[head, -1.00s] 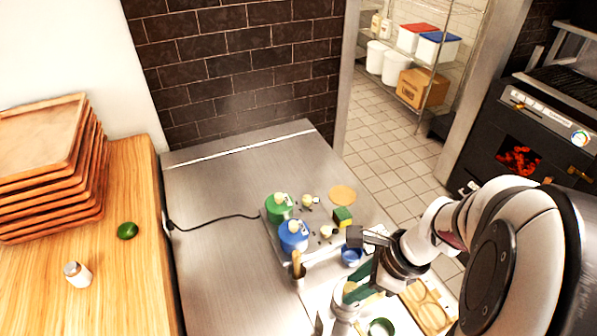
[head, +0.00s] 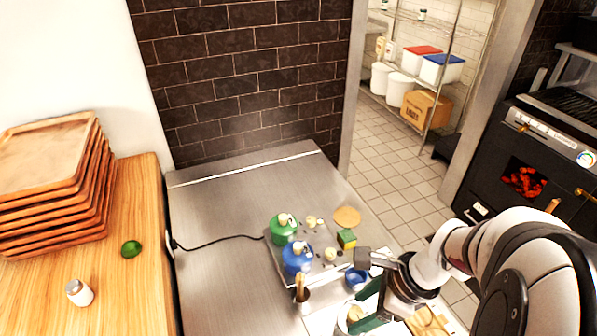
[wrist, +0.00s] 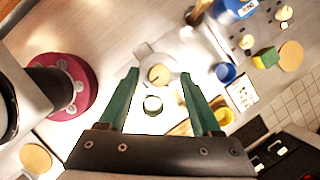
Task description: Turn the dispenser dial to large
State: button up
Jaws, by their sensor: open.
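A grey metal plate holds a green jug (head: 283,231) and a blue jug (head: 297,260). Beside them are two small cream knobs (head: 330,254) ringed by dark dots; one knob also shows in the wrist view (wrist: 247,41). A crimson disc (wrist: 83,98) with pale round marks lies under a dark body at left in the wrist view. I cannot tell for certain which is the dispenser dial. My gripper (wrist: 158,74) is open, its green fingers spread and empty. A round grey vessel with a cream centre (wrist: 158,58) appears between the fingertips, apparently below them.
A blue cup (head: 356,278), a green-and-yellow sponge (head: 346,238) and a dark pot with a wooden handle (head: 302,299) crowd the plate. A green-rimmed cup (wrist: 153,104) shows between my fingers. The steel counter (head: 215,210) is free at left.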

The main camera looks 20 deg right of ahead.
jog(key=v, duration=1.5)
